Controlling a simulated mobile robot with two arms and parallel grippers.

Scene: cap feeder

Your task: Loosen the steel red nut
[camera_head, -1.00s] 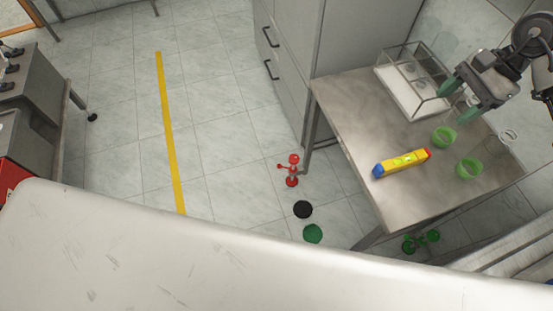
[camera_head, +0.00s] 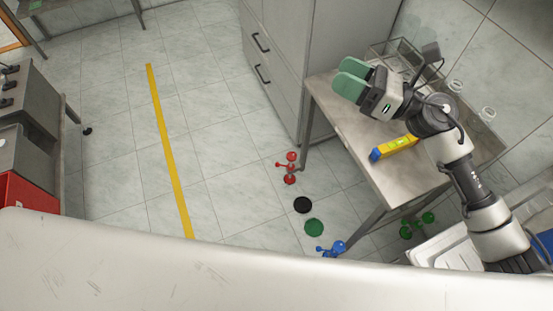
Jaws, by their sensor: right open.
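A red knobbed piece (camera_head: 290,168) stands on the tiled floor beside the near left leg of the metal table. I cannot tell whether it is the steel red nut; no other nut is clear in this view. My right gripper (camera_head: 349,77) has green fingers and is open and empty. It is up in front of the grey cabinet, above the table's left side, well apart from the red piece. My left gripper is not in view.
The metal table (camera_head: 370,160) bears a yellow level (camera_head: 394,148) and a glass case (camera_head: 402,54), partly hidden by my arm. A black disc (camera_head: 302,205), green disc (camera_head: 314,227), blue piece (camera_head: 333,248) and green piece (camera_head: 417,226) lie on the floor.

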